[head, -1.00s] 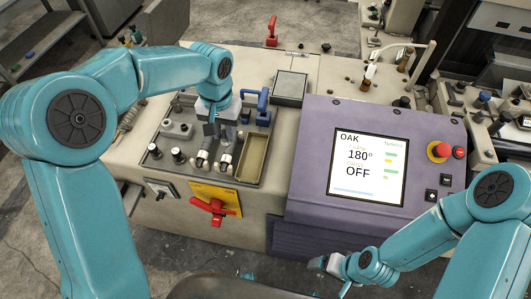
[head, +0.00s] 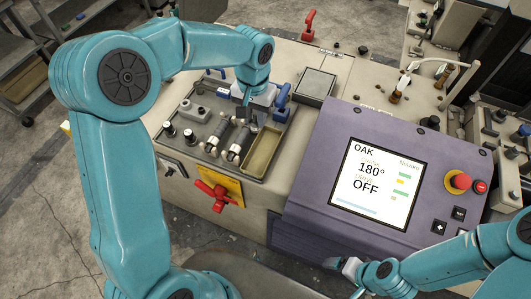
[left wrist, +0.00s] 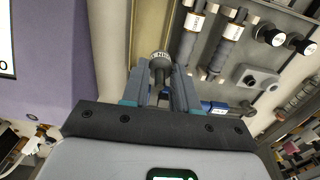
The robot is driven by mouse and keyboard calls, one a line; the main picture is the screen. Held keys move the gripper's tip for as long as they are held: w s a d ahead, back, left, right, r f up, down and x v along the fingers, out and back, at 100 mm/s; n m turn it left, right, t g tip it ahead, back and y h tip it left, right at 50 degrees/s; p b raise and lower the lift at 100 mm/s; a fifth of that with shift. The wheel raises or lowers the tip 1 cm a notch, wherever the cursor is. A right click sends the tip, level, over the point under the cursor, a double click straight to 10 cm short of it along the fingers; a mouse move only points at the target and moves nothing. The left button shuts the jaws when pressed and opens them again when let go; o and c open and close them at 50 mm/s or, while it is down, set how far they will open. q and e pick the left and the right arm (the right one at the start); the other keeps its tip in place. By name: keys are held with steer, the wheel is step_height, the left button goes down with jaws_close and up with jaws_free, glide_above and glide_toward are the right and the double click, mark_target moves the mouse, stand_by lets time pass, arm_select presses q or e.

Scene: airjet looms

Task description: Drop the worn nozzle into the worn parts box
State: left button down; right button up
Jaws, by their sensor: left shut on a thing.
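My left gripper (head: 250,112) is shut on the worn nozzle. In the left wrist view a dark rod with a pale lettered collar, the worn nozzle (left wrist: 160,62), sits between the fingertips; the fingers hide part of it. In the head view the gripper hangs near the back end of an open tan tray (head: 263,153), which looks like the worn parts box. I cannot tell the nozzle's height above it. My right gripper (head: 345,266) is low at the front of the purple console, and its jaws are too unclear to read.
Two labelled cylinders (head: 240,144) lie left of the tray. A blue handle (head: 282,97) stands just behind it, close to the gripper. The purple console (head: 325,205) rises to the right. A red handle (head: 217,195) projects in front.

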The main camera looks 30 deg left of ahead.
mark_target(256, 123)
arm_select(q)
step_height(256, 123, down, 4)
steer(key=b, duration=0.2)
steer(key=shift+s+f+b, duration=0.15)
steer(key=shift+b, duration=0.2)
steer(key=shift+f, duration=0.1)
steer(key=shift+d, duration=0.2)
steer(key=c, duration=1.1)
jaws_free()
steer(key=shift+s+r, duration=0.1)
steer(key=shift+r, duration=0.1)
steer(key=o, duration=0.3)
steer(key=shift+w+a+f, duration=0.1)
steer(key=shift+w+f, duration=0.05)
steer(key=shift+w, duration=0.05)
steer(key=shift+s+r, duration=0.1)
steer(key=shift+r, duration=0.25)
step_height(256, 123, up, 16)
steer(key=shift+f, duration=0.1)
steer(key=shift+f, duration=0.1)
